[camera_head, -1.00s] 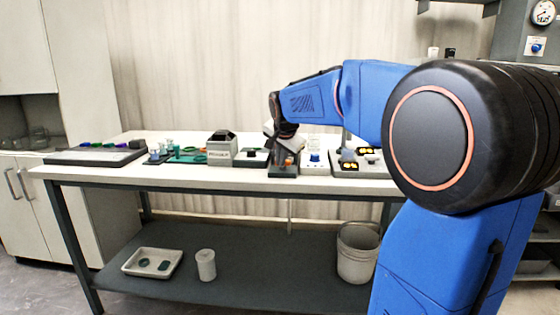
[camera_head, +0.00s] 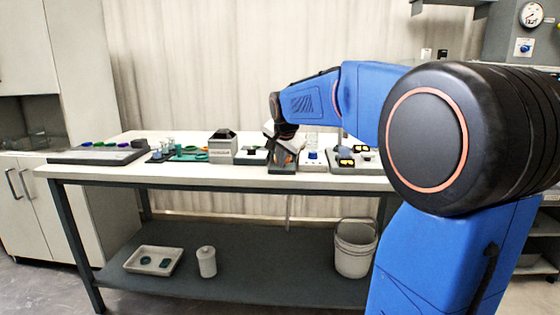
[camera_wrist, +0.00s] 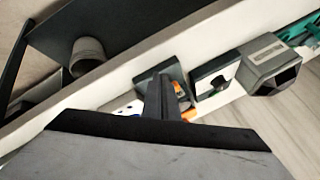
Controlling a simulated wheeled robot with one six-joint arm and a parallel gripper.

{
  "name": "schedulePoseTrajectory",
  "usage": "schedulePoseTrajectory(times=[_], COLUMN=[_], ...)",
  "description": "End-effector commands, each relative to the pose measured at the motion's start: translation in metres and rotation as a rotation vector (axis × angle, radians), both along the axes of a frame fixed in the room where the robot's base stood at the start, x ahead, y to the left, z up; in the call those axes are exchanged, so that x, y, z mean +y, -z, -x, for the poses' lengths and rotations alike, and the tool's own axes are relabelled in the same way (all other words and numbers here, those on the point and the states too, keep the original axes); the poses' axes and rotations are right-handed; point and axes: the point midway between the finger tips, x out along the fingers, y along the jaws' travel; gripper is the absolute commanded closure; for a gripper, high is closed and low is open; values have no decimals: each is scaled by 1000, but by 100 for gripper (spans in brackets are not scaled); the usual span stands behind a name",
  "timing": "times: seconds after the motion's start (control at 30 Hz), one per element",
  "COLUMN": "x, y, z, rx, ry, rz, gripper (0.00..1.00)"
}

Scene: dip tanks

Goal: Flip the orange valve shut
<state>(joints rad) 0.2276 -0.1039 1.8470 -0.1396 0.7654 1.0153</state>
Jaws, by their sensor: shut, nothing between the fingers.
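The orange valve (camera_wrist: 180,90) shows as a small orange piece on a dark unit (camera_wrist: 159,77) in the wrist view. The fingers partly cover it, so I cannot tell the lever's position.
Left of the unit are a box with a black knob (camera_head: 250,154), a grey box (camera_head: 222,147) and a green mat (camera_head: 188,156). A blue-knobbed panel (camera_head: 313,157) and a yellow-marked unit (camera_head: 346,162) are close on the right. The bench's front edge (camera_head: 220,183) is clear.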

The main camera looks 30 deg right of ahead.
Motion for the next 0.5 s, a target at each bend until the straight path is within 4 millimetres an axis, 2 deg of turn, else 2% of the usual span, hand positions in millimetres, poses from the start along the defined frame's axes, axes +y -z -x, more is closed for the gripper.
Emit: schedulePoseTrajectory(times=[0.5], x=[46], y=[-62], z=[14], rx=[-2], ry=[-5], rz=[0], gripper=[100])
